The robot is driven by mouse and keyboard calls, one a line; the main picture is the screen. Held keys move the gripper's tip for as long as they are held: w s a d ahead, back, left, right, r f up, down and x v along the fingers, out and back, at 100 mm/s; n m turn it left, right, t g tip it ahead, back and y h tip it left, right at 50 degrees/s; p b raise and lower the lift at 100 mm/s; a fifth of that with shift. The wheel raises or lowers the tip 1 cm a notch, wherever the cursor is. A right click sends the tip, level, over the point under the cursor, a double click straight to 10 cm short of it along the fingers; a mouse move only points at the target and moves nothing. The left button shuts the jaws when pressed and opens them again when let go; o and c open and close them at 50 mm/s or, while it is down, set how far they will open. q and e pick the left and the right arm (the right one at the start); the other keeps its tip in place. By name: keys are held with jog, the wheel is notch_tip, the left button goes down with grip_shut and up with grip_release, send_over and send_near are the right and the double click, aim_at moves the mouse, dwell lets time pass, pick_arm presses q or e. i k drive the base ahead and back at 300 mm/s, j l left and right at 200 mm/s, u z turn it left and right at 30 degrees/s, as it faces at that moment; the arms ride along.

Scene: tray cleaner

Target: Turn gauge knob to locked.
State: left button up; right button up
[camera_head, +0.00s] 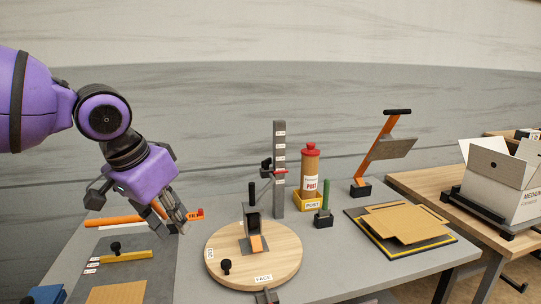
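My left gripper (178,222) reaches down at left centre, above the back of the dark grey mat. Its fingers overlap an orange bar (88,221) in the picture; I cannot tell whether they touch it or how far they are apart. A black knob (115,247) stands on a yellow bar (126,256) with small white labels beside it on the mat, in front of and left of the gripper. Another black knob (266,164) is on a grey upright post (279,190) with labels and a red pointer. I cannot read any locked mark. My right gripper is out of view.
A round wooden turntable (285,272) with a black knob (226,266) and a clamp stands right of the mat. Behind are a red-capped bottle (310,170) and an orange lever stand (373,150). Cardboard sheets (405,223) lie to the right; a box (497,180) stands beyond.

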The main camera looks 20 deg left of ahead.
aim_at(265, 164)
jog(key=i, duration=1.75)
